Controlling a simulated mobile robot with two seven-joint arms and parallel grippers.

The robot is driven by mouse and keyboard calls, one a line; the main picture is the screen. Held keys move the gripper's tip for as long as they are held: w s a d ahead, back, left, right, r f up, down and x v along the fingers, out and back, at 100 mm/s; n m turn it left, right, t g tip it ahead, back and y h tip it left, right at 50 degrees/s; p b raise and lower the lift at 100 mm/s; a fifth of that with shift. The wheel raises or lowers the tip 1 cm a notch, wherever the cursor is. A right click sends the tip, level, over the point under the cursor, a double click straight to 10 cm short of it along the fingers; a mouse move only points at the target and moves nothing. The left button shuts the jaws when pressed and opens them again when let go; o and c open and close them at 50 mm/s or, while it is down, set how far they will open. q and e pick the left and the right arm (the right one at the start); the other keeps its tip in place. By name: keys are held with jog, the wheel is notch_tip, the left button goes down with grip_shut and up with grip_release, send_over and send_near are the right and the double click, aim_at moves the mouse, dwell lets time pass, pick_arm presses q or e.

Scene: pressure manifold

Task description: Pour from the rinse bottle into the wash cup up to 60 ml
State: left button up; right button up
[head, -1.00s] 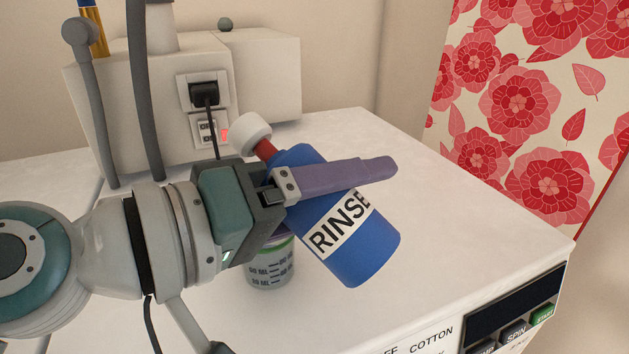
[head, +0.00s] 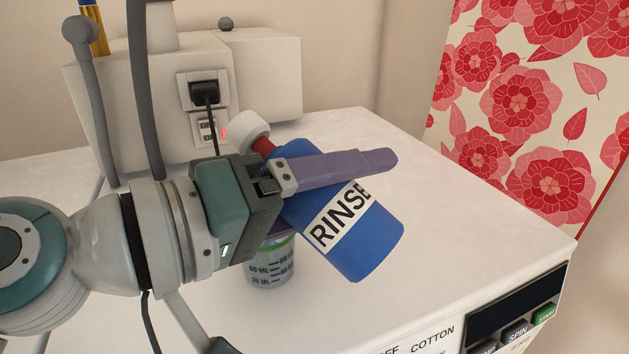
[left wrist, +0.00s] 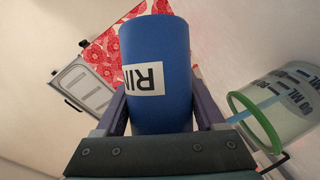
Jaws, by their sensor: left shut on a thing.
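The blue rinse bottle (head: 365,235) has a white label reading RINSE, a red neck and a white cap or collar at its upper left end. It is tilted, with its neck toward the upper left in the head view. My left gripper (head: 330,170) is shut around the bottle, and the left wrist view shows the bottle (left wrist: 155,50) between both fingers. The wash cup (head: 270,268) is clear with a green rim and ml marks. It stands on the white top, partly hidden behind my gripper. It also shows in the left wrist view (left wrist: 285,100). Its liquid level cannot be told.
The white machine top (head: 450,215) is clear to the right. A control panel (head: 515,305) is at its front edge. A pale box with a black plug (head: 204,94) and grey hoses (head: 145,90) stands behind. A red floral panel (head: 540,110) is at right.

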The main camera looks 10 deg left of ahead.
dwell(0.7)
pick_arm(q)
jog(key=shift+f+n+h+b, duration=0.15)
jog(key=shift+n+h+b, duration=0.15)
jog(key=shift+n+b, duration=0.35)
dwell(1.1)
